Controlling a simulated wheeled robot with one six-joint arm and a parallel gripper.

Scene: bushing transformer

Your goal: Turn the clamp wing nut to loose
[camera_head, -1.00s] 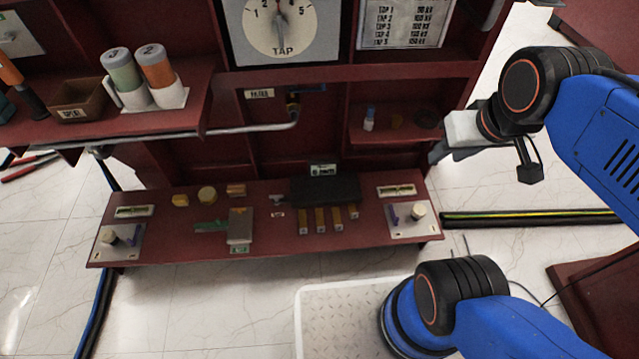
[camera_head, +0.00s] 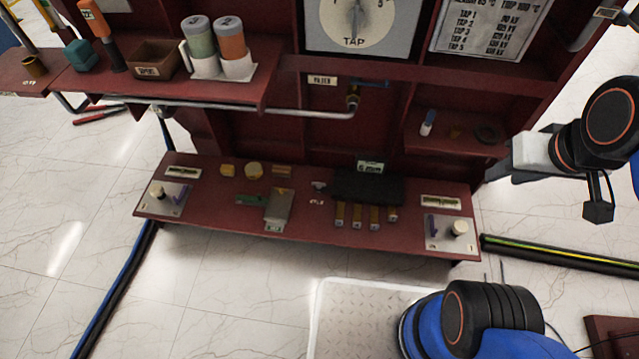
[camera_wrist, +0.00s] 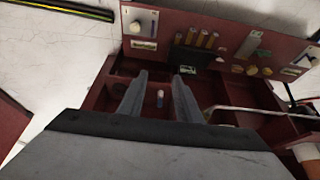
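My gripper (camera_head: 497,174) is at the right of the head view, beside the small shelf and above the right end of the low bench (camera_head: 300,240). Its two grey fingers are apart and empty in the wrist view (camera_wrist: 160,76). I cannot pick out the clamp wing nut for certain. A small grey fitting (camera_head: 318,187) with a label under it sits left of a dark block (camera_head: 368,188) on the bench; it is too small to tell its shape. A grey plate (camera_head: 279,207) with a green piece (camera_head: 250,199) lies further left. My gripper touches none of these.
The small shelf (camera_head: 455,143) holds a white-and-blue bottle (camera_head: 427,124). A pipe (camera_head: 260,110) crosses the cabinet. Dark cables (camera_head: 560,255) lie on the floor.

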